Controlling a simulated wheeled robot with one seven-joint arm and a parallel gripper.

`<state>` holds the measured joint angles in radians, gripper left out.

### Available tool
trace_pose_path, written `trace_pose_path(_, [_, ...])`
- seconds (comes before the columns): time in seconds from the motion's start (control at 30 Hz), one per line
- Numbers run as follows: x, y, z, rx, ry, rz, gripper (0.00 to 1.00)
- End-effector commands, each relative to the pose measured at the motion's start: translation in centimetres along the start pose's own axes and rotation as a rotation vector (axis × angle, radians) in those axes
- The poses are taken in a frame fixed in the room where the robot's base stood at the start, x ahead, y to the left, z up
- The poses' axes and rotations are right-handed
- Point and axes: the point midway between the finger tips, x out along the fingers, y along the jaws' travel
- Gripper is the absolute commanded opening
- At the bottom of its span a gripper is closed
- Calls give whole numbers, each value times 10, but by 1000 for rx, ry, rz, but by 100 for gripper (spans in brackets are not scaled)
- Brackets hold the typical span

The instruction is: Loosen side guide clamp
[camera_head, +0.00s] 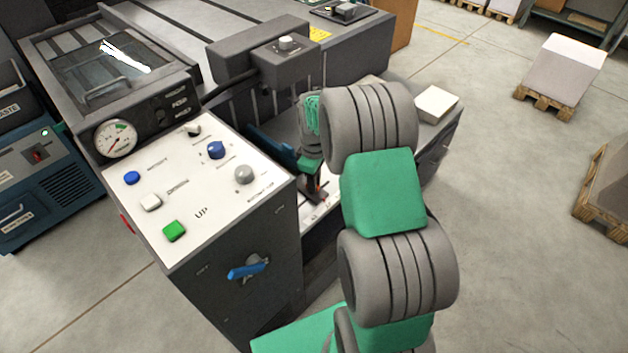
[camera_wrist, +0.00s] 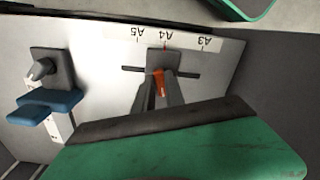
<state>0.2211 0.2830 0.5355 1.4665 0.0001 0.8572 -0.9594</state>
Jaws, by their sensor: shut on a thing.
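The side guide (camera_wrist: 165,59) is a dark block with a thin cross bar, beside the A4 mark on a pale scale strip in the wrist view. An orange clamp lever (camera_wrist: 159,80) stands at the near side of this block. My gripper (camera_wrist: 158,89) is shut on the orange lever, one finger on each side of it. In the head view, my gripper (camera_head: 313,187) is down at the tray behind the control panel, with a small bit of orange between the fingers. The lower part of the lever is hidden by the fingers.
A dark block with a grey knob (camera_wrist: 42,70) and blue parts (camera_wrist: 48,104) sits left in the wrist view. The scale strip (camera_wrist: 190,43) reads A5, A4, A3. In the head view, a control panel (camera_head: 195,215) stands left and a paper stack (camera_head: 436,103) right.

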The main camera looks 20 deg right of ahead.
Motion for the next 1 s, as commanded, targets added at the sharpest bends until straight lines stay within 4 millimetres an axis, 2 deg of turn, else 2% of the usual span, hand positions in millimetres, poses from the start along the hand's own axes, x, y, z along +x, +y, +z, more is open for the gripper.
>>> trace_pose_path(0.2, [-1, 2, -1, -187, 1, 2, 0])
trace_pose_path(0.5, [-1, 3, -1, -373, 2, 3, 0])
trace_pose_path(1.0, [-1, 3, -2, -454, 2, 3, 0])
